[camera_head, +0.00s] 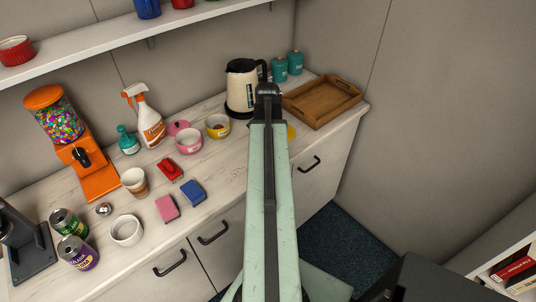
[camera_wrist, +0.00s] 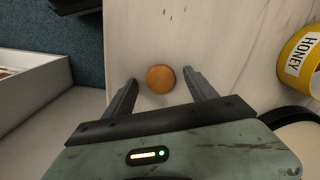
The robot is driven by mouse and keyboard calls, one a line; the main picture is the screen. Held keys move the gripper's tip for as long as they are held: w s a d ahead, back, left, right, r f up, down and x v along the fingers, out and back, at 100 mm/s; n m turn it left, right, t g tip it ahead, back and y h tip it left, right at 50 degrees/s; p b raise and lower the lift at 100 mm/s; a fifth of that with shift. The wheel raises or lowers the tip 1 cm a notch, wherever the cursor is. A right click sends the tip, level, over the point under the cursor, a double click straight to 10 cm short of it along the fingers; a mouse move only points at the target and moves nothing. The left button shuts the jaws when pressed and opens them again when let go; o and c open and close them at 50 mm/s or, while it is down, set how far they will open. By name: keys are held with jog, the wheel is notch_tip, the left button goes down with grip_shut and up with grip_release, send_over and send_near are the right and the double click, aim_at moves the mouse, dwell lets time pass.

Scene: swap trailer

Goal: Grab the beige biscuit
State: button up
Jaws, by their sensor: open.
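The beige biscuit (camera_wrist: 160,79) is a round golden-brown disc lying flat on the pale countertop in the wrist view. My gripper (camera_wrist: 160,84) is open, with one dark finger on each side of the biscuit and a gap to both. I cannot tell how high the fingertips are above the counter. In the head view a small yellow-orange edge of the biscuit (camera_head: 291,131) shows just right of my arm, which hides the rest. My gripper (camera_head: 268,91) shows only as a dark end of the arm there.
A yellow honey pot (camera_wrist: 301,60) stands right of the gripper in the wrist view. A cream kettle (camera_head: 241,85) and a wooden tray (camera_head: 337,112) stand near the arm. The counter's front edge is close to the biscuit. Bowls, cans and sponges cover the counter's left part.

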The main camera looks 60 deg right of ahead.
jog(key=shift+r, duration=0.1)
jog(key=c, duration=1.4)
jog(key=shift+c, duration=0.2)
